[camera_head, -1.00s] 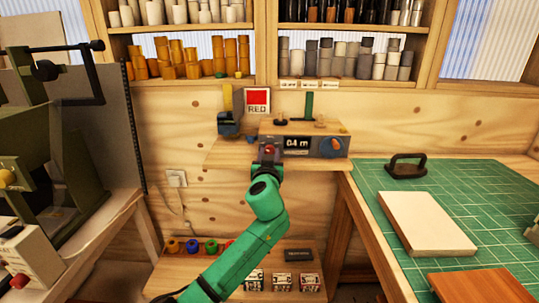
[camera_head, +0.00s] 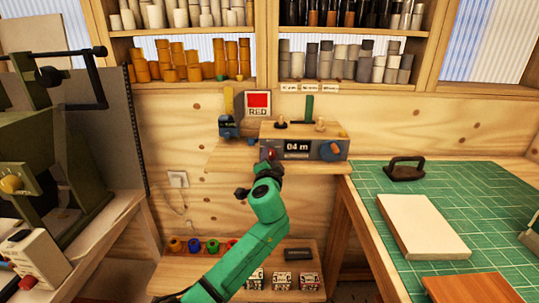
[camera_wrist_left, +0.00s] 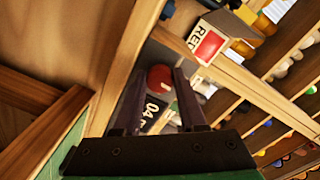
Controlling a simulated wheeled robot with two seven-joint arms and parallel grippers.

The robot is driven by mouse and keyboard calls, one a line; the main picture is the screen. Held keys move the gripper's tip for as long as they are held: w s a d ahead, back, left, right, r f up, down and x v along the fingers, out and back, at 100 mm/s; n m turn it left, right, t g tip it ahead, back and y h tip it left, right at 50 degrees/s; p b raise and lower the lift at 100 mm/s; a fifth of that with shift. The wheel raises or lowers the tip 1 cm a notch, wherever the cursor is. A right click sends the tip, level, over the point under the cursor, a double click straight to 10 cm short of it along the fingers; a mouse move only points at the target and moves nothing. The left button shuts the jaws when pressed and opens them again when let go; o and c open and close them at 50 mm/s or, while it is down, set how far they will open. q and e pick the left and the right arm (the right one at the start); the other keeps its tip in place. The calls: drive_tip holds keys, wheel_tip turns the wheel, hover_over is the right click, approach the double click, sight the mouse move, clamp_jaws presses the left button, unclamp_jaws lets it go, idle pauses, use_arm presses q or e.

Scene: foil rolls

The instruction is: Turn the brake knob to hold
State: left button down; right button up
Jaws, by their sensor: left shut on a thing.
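The counter box (camera_head: 300,143) with a "04 m" display stands on a small wooden shelf. A red round knob (camera_head: 270,154) is on its front at the left, and an orange knob (camera_head: 331,150) on its front at the right. No marking that names either as the brake knob is readable. My left gripper (camera_head: 268,163) reaches up to the box's left end. In the left wrist view the red knob (camera_wrist_left: 160,77) sits between the tips of my left gripper (camera_wrist_left: 159,82), which is shut on it. My right gripper is not in view.
A "RED" sign (camera_head: 258,104) and a dark blue device (camera_head: 229,126) stand beside the box. A green cutting mat (camera_head: 380,205) with a pale block (camera_head: 423,226) lies at right. A lower shelf (camera_head: 225,264) holds coloured rings. A dark green machine (camera_head: 50,140) stands at left.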

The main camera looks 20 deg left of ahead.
use_arm(q)
drive_tip(key=m+p, duration=0.2)
drive_tip(key=m, duration=0.4)
drive_tip(key=shift+r+p, duration=0.1)
drive_tip(key=shift+p, duration=0.3)
drive_tip(key=shift+m+p, duration=1)
drive_tip(key=shift+m, duration=1.4)
drive_tip(key=shift+c, duration=2.3)
unclamp_jaws()
drive_tip(key=shift+d, duration=0.1)
drive_tip(key=shift+f, duration=0.2)
